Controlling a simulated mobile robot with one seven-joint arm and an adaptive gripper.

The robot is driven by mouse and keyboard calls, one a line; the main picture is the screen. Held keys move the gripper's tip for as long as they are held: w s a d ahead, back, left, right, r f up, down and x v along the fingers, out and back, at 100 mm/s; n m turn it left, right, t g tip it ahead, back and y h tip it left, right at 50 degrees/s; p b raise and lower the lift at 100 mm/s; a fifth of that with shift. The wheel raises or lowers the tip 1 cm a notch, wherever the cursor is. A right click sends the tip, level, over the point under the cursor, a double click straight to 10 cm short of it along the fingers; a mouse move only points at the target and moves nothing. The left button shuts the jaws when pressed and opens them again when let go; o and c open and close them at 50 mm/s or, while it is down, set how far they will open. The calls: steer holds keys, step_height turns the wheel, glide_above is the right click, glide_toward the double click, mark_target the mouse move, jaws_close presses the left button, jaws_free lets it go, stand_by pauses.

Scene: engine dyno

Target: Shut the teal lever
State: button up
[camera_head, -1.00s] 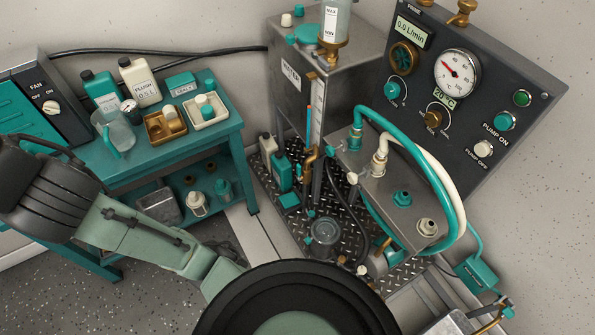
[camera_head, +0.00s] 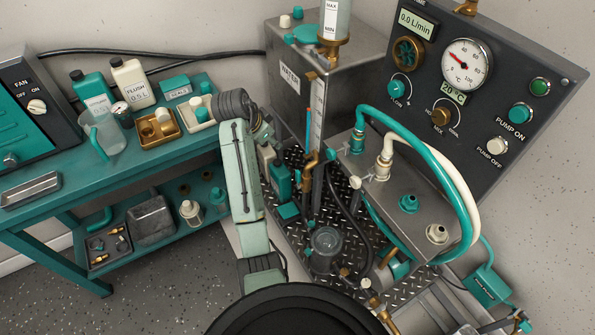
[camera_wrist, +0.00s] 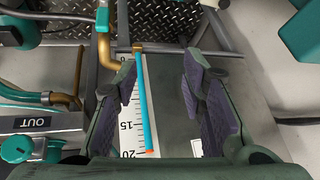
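A narrow teal bar (camera_wrist: 102,20), which may be the teal lever, shows in the wrist view beside a brass elbow pipe (camera_wrist: 105,50). In the head view this brass pipe (camera_head: 309,163) hangs below the water tank; I cannot clearly make out the lever there. My gripper (camera_wrist: 160,62) is open and empty in the wrist view. Its fingers are over the white scale (camera_wrist: 130,110) with the blue column, below and right of the teal bar, apart from it. In the head view my wrist is left of the pipe, and the fingertips cannot be made out.
The steel water tank (camera_head: 349,80) stands behind. Right of the pipe is a metal box (camera_head: 385,195) with teal and cream hoses. A teal bench (camera_head: 75,177) with bottles and trays is at left.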

mark_target(297, 172)
steer(key=d+f+g, duration=0.1)
steer(key=d+f, duration=0.1)
steer(key=f, duration=0.3)
steer(key=s+d+f+m+g, duration=0.1)
steer(key=d+f, duration=0.2)
steer(key=f, duration=0.2)
steer(key=d+f+m+g+h, duration=0.1)
steer(key=d+f, duration=0.2)
steer(key=f, duration=0.2)
steer(key=shift+s+d, duration=0.1)
steer(key=shift+s, duration=0.25)
steer(key=shift+r, duration=0.1)
steer(key=shift+c, duration=0.6)
jaws_close()
